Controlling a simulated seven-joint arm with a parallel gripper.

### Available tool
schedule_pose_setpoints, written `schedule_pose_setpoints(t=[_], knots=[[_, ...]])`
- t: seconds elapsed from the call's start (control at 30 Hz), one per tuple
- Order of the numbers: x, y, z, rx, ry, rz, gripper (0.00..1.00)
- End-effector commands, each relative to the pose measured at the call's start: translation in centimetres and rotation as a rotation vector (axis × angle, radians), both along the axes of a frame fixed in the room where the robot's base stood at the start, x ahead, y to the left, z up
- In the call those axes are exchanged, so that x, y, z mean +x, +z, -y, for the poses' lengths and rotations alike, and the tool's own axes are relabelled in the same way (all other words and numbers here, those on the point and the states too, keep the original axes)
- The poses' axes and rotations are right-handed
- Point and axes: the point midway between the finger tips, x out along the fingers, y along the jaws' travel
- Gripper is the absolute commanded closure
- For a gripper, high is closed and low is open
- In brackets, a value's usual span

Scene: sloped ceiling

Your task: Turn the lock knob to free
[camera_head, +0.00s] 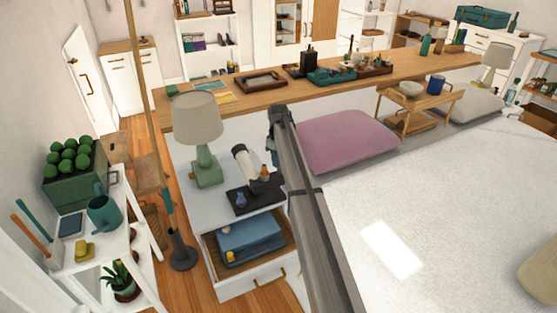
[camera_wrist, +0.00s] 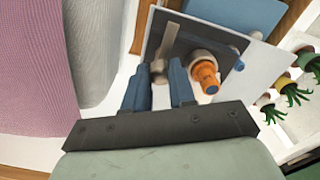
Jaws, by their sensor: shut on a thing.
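A small device with a white cylindrical body (camera_head: 243,158) stands on a dark base plate (camera_head: 240,202) on the white bedside cabinet. In the wrist view, the dark plate (camera_wrist: 152,38) carries a tan knob with a flat bar (camera_wrist: 168,38), and an orange knob (camera_wrist: 207,76) beside it. My gripper (camera_wrist: 160,78) has its blue fingers on either side of the tan knob, shut on it. I cannot tell for sure which part is the lock knob. In the head view my arm hides part of the device, and my gripper (camera_head: 275,157) is at its right side.
A green table lamp (camera_head: 206,165) stands close behind and left of the device. Below, an open drawer (camera_head: 255,268) holds blue folded cloth (camera_head: 248,235). The bed (camera_head: 450,200) with a pink pillow (camera_head: 345,140) lies to the right.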

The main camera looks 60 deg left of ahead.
Motion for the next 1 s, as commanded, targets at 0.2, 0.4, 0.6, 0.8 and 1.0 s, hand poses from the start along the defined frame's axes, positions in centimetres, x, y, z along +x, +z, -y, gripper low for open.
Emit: schedule_pose_setpoints(t=[0.2, 0.4, 0.6, 0.8, 1.0], knots=[[-0.01, 0.02, -0.04, 0.001, 0.033, 0.001, 1.00], [-0.02, 0.02, -0.04, 0.001, 0.038, 0.000, 1.00], [-0.02, 0.02, -0.04, 0.001, 0.037, 0.000, 1.00], [-0.01, 0.01, -0.03, 0.001, 0.037, 0.000, 0.56], [0.00, 0.01, -0.01, 0.001, 0.036, 0.000, 0.49]])
